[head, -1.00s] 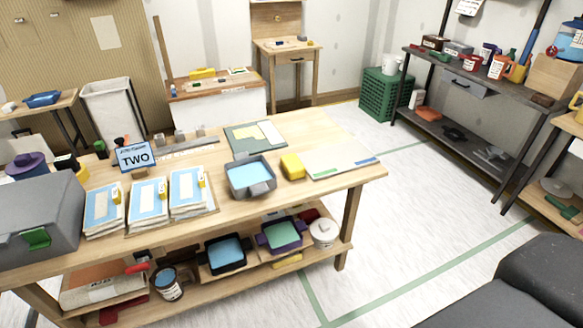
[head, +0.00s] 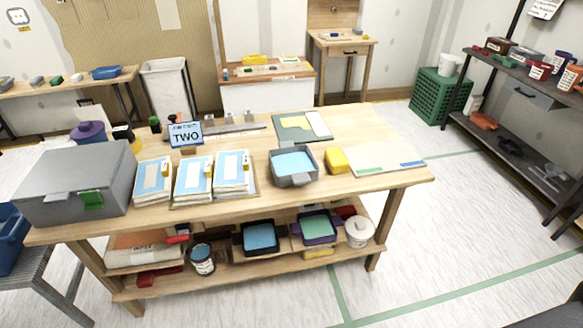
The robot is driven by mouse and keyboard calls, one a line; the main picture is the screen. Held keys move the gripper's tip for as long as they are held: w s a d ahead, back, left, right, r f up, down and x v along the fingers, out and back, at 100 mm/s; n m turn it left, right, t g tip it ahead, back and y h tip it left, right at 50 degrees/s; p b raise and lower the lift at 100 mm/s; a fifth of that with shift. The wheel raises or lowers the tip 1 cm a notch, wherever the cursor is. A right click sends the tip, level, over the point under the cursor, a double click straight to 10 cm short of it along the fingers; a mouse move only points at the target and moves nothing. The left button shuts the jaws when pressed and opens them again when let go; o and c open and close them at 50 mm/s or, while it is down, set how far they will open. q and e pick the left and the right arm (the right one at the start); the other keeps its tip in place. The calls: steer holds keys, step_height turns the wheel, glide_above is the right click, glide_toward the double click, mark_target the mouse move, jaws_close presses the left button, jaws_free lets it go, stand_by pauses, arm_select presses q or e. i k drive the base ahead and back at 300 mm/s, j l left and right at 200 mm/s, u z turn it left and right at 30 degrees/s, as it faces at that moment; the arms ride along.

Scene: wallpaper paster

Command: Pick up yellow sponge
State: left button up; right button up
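A yellow sponge (head: 336,160) lies on the wooden workbench (head: 385,185), toward its right end. It sits just right of a grey tray (head: 294,178) holding light blue liquid, and left of a pale board (head: 378,163). Another yellow block (head: 318,252), partly hidden, is on the lower shelf under a purple tray. Neither of my grippers shows in the head view.
A grey toolbox (head: 75,185), a TWO sign (head: 186,135) and stacks of blue-and-white packets (head: 193,180) occupy the bench's left side. The floor right of the bench is open. A dark shelf rack (head: 510,95) stands at the right.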

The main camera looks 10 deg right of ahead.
mark_target(338, 163)
steer(key=u, duration=0.3)
steer(key=l+u, duration=0.75)
steer(key=u, duration=0.15)
steer(key=l+u, duration=0.2)
steer(key=l, duration=0.3)
steer(key=k+l+u, duration=0.15)
steer(key=l, duration=0.3)
steer(key=k+l, duration=0.1)
steer(key=l, duration=0.3)
steer(key=k+l, duration=0.1)
steer(key=l, duration=0.3)
steer(key=k+l+u, duration=0.1)
steer(key=l, duration=0.3)
steer(key=k+l, duration=0.1)
steer(key=l, duration=0.25)
steer(key=k+l, duration=0.1)
steer(key=l, duration=0.3)
steer(key=k+l+u, duration=0.1)
steer(key=l, duration=0.3)
